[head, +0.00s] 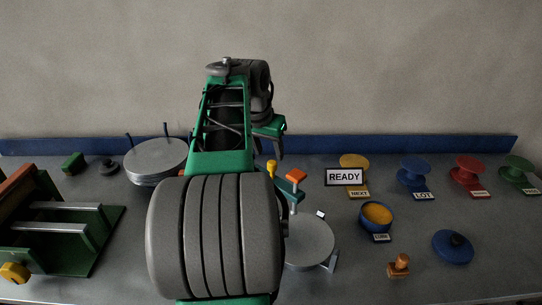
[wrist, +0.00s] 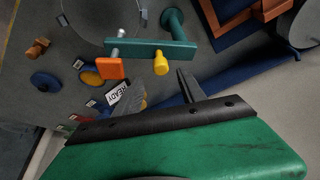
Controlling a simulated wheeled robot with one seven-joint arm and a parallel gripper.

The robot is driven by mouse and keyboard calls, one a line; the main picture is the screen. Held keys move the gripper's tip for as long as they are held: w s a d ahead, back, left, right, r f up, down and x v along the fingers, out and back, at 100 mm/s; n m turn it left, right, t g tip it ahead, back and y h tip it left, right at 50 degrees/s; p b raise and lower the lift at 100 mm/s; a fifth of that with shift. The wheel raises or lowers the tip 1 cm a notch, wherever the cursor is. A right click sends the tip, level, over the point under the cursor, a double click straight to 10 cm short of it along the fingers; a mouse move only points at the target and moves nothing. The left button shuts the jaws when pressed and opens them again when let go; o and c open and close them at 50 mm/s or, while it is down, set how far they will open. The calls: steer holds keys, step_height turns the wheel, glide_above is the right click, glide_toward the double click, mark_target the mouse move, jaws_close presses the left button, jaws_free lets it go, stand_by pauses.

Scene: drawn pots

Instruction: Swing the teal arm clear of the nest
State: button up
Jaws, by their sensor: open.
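The teal arm (wrist: 150,48) is a flat bar on a round teal post (wrist: 177,25). It bears a yellow knob (wrist: 161,63) and an orange block (wrist: 110,68) with a silver pin. In the head view the teal arm (head: 287,187) is partly hidden behind my arm. In the head view my gripper (head: 275,142) is above the teal arm.
A READY sign (head: 344,177) stands right of the teal arm. Several coloured spools, a blue bowl (head: 376,216), a blue lid (head: 453,247) and a wooden stamp (head: 399,266) lie rightward. Stacked grey discs (head: 155,160) and a green railed frame (head: 75,250) are left. A blue ledge (head: 400,146) runs behind.

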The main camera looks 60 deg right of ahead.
mark_target(272, 162)
steer(key=p+x, duration=0.1)
steer(key=x, duration=0.5)
steer(key=shift+c, duration=0.6)
jaws_close()
stand_by(0.6)
